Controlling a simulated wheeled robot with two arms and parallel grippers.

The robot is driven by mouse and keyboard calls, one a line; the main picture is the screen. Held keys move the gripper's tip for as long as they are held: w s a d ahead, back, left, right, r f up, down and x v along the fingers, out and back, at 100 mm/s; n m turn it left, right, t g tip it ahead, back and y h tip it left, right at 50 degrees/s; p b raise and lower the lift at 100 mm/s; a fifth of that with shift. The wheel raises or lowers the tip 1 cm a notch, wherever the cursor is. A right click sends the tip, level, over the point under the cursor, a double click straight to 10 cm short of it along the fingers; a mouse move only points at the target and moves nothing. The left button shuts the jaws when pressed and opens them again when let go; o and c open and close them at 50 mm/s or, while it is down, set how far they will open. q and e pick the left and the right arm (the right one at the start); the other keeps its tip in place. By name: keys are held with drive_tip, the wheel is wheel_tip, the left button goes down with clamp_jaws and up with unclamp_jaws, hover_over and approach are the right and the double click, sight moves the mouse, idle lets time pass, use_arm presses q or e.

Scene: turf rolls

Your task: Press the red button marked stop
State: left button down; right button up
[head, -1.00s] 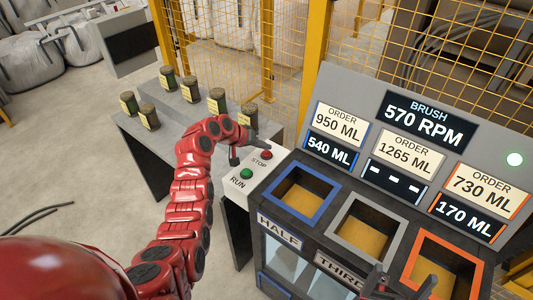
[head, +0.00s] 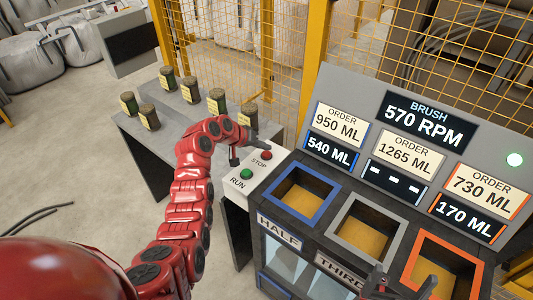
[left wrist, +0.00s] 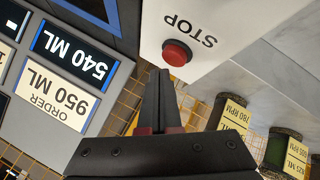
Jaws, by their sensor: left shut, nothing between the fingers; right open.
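The red stop button (head: 266,155) sits on a pale panel beside the word STOP. In the left wrist view the red button (left wrist: 177,53) stands just past my fingertips, up and to the right of them. My left gripper (head: 254,143) is shut and empty, pointing down at the far side of the button. In the left wrist view the closed fingers of my left gripper (left wrist: 157,73) appear close to the button; I cannot tell whether they touch it. My right gripper (head: 402,283) is open at the bottom edge, in front of the bins.
A green run button (head: 246,173) lies nearer on the same panel. Small turf rolls (head: 190,89) with labels stand on a grey table behind. Blue, grey and orange framed bins (head: 303,192) and a display board (head: 420,130) are to the right. Yellow mesh fencing (head: 230,35) stands behind.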

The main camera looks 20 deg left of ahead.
sight(264, 155)
idle(0.6)
use_arm(q)
drive_tip(key=shift+f+b, duration=0.45)
drive_tip(key=shift+b, duration=0.1)
drive_tip(key=shift+f+b, duration=0.4)
drive_tip(key=shift+f, duration=0.05)
idle(0.4)
idle(0.3)
drive_tip(key=shift+r, duration=0.9)
drive_tip(key=shift+r+p, duration=0.15)
drive_tip(key=shift+p, duration=0.15)
drive_tip(key=shift+r+p, duration=0.8)
drive_tip(key=shift+r, duration=1.55)
